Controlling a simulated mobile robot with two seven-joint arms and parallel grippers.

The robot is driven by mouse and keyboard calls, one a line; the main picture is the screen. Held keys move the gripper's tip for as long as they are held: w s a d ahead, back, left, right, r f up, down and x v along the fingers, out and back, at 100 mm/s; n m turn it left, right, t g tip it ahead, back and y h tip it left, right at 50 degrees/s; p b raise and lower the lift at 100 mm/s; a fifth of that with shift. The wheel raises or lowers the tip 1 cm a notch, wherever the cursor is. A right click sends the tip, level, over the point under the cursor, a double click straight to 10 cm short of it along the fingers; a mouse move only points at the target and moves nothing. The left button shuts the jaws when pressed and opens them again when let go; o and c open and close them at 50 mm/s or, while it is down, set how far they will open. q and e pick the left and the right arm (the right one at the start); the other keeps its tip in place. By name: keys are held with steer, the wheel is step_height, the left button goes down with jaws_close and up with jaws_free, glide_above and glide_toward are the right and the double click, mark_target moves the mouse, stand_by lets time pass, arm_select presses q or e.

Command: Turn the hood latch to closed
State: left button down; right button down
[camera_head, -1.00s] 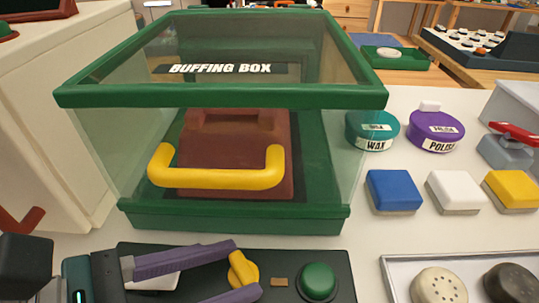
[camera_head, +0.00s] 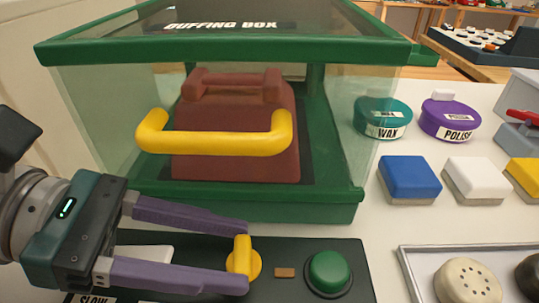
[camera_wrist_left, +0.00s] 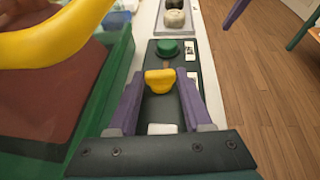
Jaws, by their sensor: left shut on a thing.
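A glass hood with a green frame, lettered BUFFING BOX (camera_head: 225,25), stands at the centre. Its yellow bar handle (camera_head: 215,143) crosses the front. A small yellow turn knob (camera_head: 241,262) sits on the dark panel (camera_head: 200,262) in front of the box, its grip pointing away from me. My left gripper (camera_head: 246,262) comes in from the left, its two purple fingers on either side of the knob and shut on it. In the left wrist view the knob (camera_wrist_left: 160,80) lies between the fingertips.
A green push button (camera_head: 329,271) sits right of the knob, and a label reading SLOW (camera_head: 95,298) is at the panel's lower left. Blue (camera_head: 409,178) and white (camera_head: 474,180) blocks, wax (camera_head: 382,117) and polish (camera_head: 447,115) tins and a grey tray (camera_head: 412,272) stand to the right.

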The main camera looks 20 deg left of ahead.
arm_select(q)
steer(key=shift+c, duration=1.6)
jaws_free()
steer(key=shift+d, duration=0.1)
